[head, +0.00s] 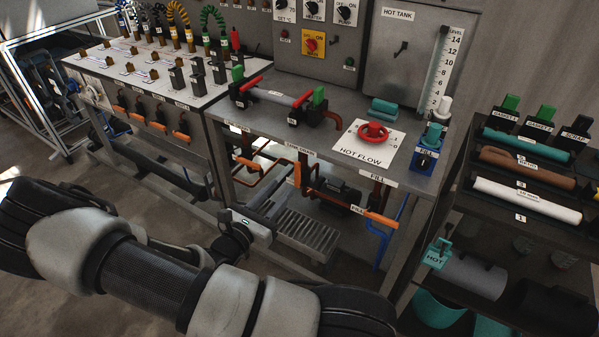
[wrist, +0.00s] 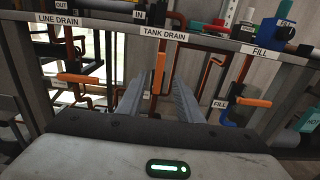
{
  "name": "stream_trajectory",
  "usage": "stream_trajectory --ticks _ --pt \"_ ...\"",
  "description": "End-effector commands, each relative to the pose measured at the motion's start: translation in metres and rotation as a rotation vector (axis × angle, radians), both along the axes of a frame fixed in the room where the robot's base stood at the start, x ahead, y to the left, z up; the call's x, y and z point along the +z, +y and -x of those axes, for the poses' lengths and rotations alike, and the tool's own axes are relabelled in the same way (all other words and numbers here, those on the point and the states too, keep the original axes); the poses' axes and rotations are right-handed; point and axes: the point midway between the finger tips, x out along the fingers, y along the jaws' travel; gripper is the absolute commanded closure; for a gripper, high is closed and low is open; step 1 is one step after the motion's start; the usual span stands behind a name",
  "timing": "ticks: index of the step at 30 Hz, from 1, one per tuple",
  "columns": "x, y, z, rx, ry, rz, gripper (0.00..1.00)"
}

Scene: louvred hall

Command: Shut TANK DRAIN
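The TANK DRAIN label (wrist: 163,33) is on the bench's front rail, top centre in the wrist view. Below it an orange handle (wrist: 160,72) stands upright, in line with its pipe. The same upright handle (head: 297,174) shows under the bench in the head view. My gripper (wrist: 157,90) is open, its two grey fingers apart and pointing at the pipe under this label. The handle appears between the fingers but beyond their tips, and nothing is held. In the head view my gripper (head: 250,226) is in front of the bench, left of and below the handle.
The LINE DRAIN handle (wrist: 75,78) lies crosswise at left, and the FILL handle (wrist: 254,101) lies crosswise at right. Brown pipes and a slatted grate (head: 305,228) lie under the bench. A shelf rack (head: 525,170) stands at right.

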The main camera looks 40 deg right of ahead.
Motion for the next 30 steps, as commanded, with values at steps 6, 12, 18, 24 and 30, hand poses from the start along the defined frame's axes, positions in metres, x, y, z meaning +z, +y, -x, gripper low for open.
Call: stream_trajectory --ticks 6,12,18,24,30 --pt "-0.001 -0.02 -0.007 -0.004 -0.001 0.0 0.67" --pt "-0.001 -0.046 -0.018 -0.003 -0.001 -0.003 0.67" --pt "-0.002 -0.072 -0.029 -0.003 -0.001 -0.004 0.67" --pt "0.0 -0.075 -0.031 -0.001 -0.001 -0.005 0.67" --pt "0.0 -0.084 -0.035 -0.001 -0.002 -0.004 0.67"
